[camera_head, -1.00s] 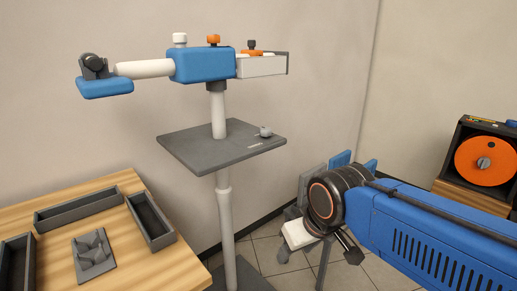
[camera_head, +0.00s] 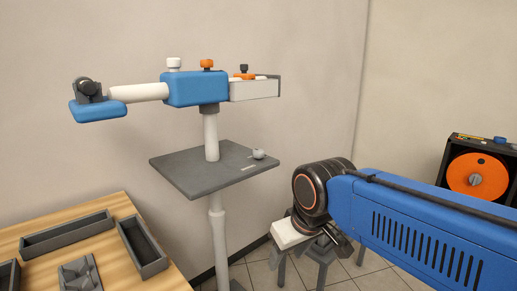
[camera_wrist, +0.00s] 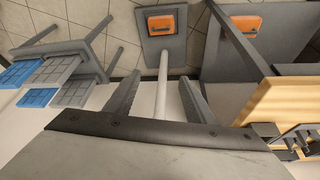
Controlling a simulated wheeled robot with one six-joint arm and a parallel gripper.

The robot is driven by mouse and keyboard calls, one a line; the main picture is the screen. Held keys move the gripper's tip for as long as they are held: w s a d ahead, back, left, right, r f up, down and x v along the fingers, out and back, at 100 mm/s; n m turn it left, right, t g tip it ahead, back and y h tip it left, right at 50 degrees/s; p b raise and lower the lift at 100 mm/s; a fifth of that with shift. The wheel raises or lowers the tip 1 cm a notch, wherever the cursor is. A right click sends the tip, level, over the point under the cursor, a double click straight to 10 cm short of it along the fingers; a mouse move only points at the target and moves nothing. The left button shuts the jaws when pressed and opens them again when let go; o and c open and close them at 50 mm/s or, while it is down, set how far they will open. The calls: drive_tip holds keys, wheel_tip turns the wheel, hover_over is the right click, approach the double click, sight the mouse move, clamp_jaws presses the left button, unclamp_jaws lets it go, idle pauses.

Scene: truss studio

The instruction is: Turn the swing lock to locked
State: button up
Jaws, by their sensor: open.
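A stand in the head view carries a blue head block (camera_head: 196,89) on a white post (camera_head: 211,137). An orange knob (camera_head: 207,64) and a white knob (camera_head: 174,64) sit on top of the block. An orange lever-like part with a dark knob (camera_head: 244,70) lies on the white arm to the right. I cannot tell which of these is the swing lock or its setting. My gripper (camera_wrist: 157,95) is open and empty, its two dark fingers apart in the wrist view. In the head view it hangs below my blue arm, lower than and right of the head block.
A dark square shelf (camera_head: 205,173) with a small round knob (camera_head: 258,154) is on the post. A wooden table (camera_head: 107,262) with grey trays stands at lower left. A dark box with an orange disc (camera_head: 464,184) is at right. Open air lies between my arm and the stand.

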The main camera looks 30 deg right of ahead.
drive_tip(key=w+d+r+n+g, duration=0.2)
drive_tip(key=w+d+r, duration=0.1)
drive_tip(key=w+r, duration=1.6)
wheel_tip(320, 180, up, 13)
drive_tip(key=n+g, duration=0.2)
drive_tip(key=n, duration=0.1)
hover_over(259, 150)
wheel_tip(259, 150, down, 17)
drive_tip(key=shift+f, duration=0.1)
drive_tip(key=c, duration=1.1)
